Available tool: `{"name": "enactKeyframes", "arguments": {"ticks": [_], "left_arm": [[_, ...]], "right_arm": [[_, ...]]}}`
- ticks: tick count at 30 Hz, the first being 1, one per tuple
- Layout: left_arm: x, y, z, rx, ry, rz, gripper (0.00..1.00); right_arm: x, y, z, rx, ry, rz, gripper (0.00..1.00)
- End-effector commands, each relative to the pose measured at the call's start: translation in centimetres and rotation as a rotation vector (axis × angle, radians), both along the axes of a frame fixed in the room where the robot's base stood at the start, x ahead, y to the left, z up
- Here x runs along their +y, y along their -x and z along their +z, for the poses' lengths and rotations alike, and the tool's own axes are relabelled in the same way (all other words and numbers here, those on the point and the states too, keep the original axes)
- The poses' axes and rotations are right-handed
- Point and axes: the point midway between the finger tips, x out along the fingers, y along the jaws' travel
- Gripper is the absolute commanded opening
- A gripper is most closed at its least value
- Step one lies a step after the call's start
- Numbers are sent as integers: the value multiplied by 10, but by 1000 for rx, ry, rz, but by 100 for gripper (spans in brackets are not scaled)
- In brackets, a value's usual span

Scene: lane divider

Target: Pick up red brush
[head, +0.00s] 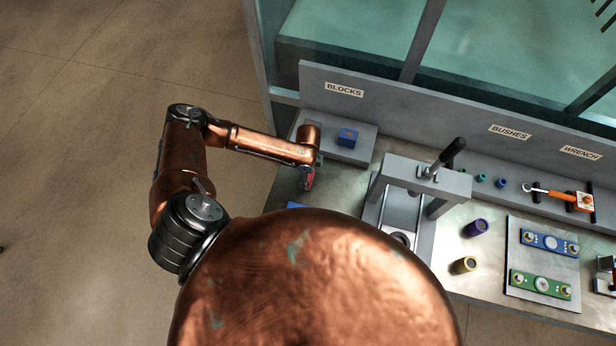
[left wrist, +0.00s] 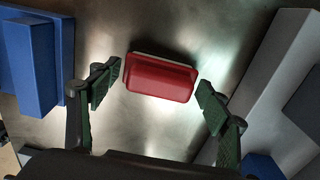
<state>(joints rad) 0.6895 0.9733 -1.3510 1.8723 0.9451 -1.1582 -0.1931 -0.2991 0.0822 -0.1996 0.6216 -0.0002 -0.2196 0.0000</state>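The red brush (left wrist: 162,78) shows in the left wrist view as a red, block-like body with a pale strip along its far edge. It lies on the metal bench top, between and slightly beyond the fingertips of my left gripper (left wrist: 160,88). That gripper is open, with a gap on both sides of the brush. In the head view my left gripper (head: 308,180) hangs low over the left end of the bench, and only a little red shows there; my arm covers the rest. My right gripper is not in view.
A blue block (head: 347,138) sits on the grey ledge labelled BLOCKS, close behind the left gripper. Another blue thing (left wrist: 32,65) lies left of the brush in the left wrist view. A grey press (head: 420,185) with a black-handled lever stands to the right.

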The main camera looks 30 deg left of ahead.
Motion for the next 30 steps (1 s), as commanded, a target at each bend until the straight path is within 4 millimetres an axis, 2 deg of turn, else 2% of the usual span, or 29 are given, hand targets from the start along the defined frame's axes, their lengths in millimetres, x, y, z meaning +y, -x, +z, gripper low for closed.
{"name": "enactKeyframes", "arguments": {"ticks": [5,14,23,26,29,30], "left_arm": [[0,0,0,0,0,0,57],[0,0,0,0,0,0,36],[0,-1,5,-1,1,0,36],[-1,-1,14,-1,2,0,36],[0,-2,32,-4,1,0,36],[-6,6,40,-1,4,-3,36]], "right_arm": [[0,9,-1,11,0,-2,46],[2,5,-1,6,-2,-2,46],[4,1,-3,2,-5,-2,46],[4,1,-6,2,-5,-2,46],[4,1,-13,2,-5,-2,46],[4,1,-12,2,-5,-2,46]]}}
